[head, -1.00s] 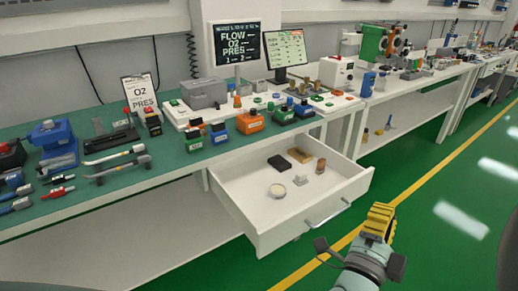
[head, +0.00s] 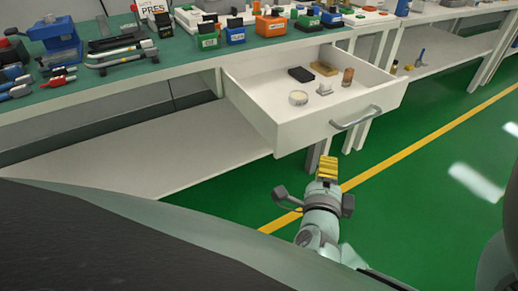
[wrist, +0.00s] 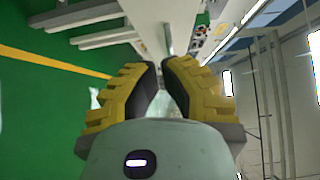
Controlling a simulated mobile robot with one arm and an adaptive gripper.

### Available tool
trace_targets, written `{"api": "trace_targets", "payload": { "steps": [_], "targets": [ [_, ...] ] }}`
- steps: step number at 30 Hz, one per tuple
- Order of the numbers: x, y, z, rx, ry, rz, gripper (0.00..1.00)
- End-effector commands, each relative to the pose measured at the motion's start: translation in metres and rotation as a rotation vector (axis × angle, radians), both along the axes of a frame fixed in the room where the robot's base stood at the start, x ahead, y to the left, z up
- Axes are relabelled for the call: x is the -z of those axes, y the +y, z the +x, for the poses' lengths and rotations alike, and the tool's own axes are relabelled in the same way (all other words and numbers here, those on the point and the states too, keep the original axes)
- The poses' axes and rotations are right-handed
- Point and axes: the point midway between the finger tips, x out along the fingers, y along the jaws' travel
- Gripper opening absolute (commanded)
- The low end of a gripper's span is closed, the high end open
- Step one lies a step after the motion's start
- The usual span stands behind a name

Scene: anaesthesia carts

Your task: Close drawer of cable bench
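The white drawer (head: 300,136) of the bench is pulled well out in the head view. Its grey bar handle (head: 357,119) is on the front panel. Inside lie a round pale container, a black block, a brass-coloured block, a small grey piece and a brown cylinder. My gripper (head: 328,165) has yellow ridged fingers and appears lower in the picture than the drawer front, apart from it. In the wrist view my gripper (wrist: 160,65) has its fingertips close together with nothing between them. The drawer is not clearly identifiable in the wrist view.
The green-topped bench (head: 160,70) carries tools and several coloured boxes. A white lower shelf (head: 130,145) runs under it. Bench legs stand behind the drawer. Green floor (head: 440,150) with a yellow line is clear to the right.

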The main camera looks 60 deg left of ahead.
Motion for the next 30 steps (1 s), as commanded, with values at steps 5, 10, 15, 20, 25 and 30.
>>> {"api": "trace_targets", "payload": {
  "steps": [5, 10, 15, 20, 25, 30],
  "targets": [
    [-0.001, 0.021, 0.028, 0.007, -0.003, 0.005, 0.00],
    [-0.001, 0.040, 0.050, 0.005, -0.002, 0.002, 0.00],
    [-0.001, 0.062, 0.053, 0.004, 0.001, 0.002, 0.00],
    [0.001, 0.074, 0.054, 0.005, 0.001, -0.002, 0.00],
    [0.000, 0.081, 0.054, 0.004, 0.000, -0.003, 0.00],
    [0.000, 0.081, 0.054, 0.004, -0.001, -0.002, 0.00]
  ]
}}
